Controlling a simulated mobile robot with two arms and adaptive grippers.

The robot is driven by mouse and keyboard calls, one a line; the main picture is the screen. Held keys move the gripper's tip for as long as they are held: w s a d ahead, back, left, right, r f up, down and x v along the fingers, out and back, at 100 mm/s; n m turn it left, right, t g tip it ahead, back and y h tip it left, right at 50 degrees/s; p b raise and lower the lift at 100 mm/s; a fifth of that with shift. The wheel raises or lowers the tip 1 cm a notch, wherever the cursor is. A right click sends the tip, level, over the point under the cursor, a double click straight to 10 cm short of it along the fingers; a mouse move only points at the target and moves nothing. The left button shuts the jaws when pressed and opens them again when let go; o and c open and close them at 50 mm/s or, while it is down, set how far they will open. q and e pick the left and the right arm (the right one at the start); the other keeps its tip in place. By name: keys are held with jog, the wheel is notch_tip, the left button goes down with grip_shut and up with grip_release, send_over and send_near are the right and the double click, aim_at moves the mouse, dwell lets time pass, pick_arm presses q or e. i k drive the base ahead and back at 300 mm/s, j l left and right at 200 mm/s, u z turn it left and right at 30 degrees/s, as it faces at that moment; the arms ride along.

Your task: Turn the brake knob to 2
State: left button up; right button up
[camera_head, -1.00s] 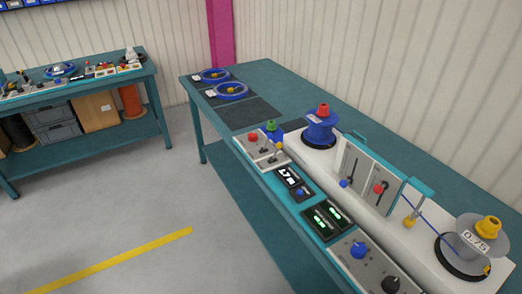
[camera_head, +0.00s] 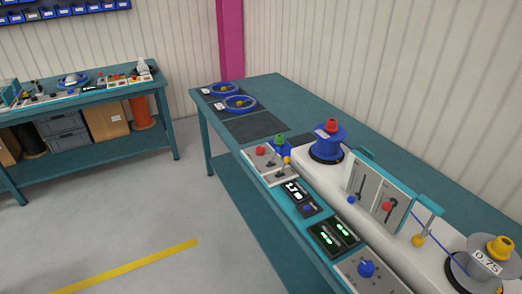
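A control panel (camera_head: 350,262) lies at the front of the bench, at the bottom of the head view. It carries a blue knob (camera_head: 366,268) and is partly cut off by the bottom edge. I cannot tell from its markings whether this is the brake knob or what number it points to. Neither of my grippers is in view.
A teal bench (camera_head: 330,97) runs to the lower right. It holds a blue reel (camera_head: 327,143), an upright lever plate (camera_head: 374,190), two dark displays (camera_head: 333,237), a switch box (camera_head: 268,160) and a grey reel (camera_head: 484,262). Grey floor (camera_head: 150,210) is free at left.

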aim_at(260, 150)
jog(key=i+j+z, duration=0.1)
jog(key=z, duration=0.25)
jog(key=i+j+z, duration=0.1)
jog(key=j+z, duration=0.45)
jog(key=z, duration=0.15)
